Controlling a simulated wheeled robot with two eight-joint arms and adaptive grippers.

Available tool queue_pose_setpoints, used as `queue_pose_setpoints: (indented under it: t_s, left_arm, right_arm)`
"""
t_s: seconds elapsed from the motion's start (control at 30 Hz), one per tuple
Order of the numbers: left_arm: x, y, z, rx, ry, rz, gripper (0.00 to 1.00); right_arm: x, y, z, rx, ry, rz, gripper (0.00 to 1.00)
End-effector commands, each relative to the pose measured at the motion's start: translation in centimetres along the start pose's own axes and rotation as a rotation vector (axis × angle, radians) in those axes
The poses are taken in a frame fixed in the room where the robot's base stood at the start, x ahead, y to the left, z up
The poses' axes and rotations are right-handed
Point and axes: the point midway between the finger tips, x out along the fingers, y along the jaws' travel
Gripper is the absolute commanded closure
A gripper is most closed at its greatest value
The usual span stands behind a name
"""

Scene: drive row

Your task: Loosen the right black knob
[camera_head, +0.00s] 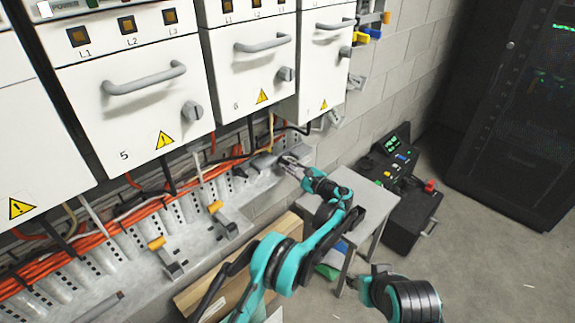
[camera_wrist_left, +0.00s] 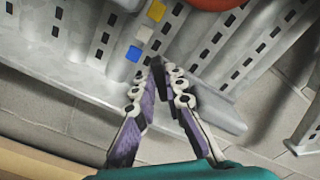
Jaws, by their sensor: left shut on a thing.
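My left gripper (camera_head: 286,162) reaches in from below to the grey slotted metal channel (camera_head: 185,226) under the cabinets. Its fingers are drawn together at the tips, which also show in the left wrist view (camera_wrist_left: 157,66). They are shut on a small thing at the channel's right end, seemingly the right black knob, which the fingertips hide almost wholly. A small black part (camera_head: 240,172) sits on the channel to the left of the gripper.
White drawer fronts (camera_head: 145,105) with grey handles stand above. Orange cables (camera_head: 105,238) run along the channel. A grey stool (camera_head: 372,205) and a black case (camera_head: 410,220) stand to the right of the gripper. Open floor (camera_head: 480,270) lies at the lower right.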

Motion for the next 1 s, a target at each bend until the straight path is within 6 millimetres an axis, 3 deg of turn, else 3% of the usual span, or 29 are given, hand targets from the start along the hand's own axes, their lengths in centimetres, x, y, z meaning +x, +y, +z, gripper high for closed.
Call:
queue_pose_setpoints:
  t_s: [1.0]
  left_arm:
    - [-0.02,0.53,-0.3,-0.895,0.0,0.002,1.0]
  right_arm:
    - [0.96,0.0,0.68,0.0,0.0,0.0,0.6]
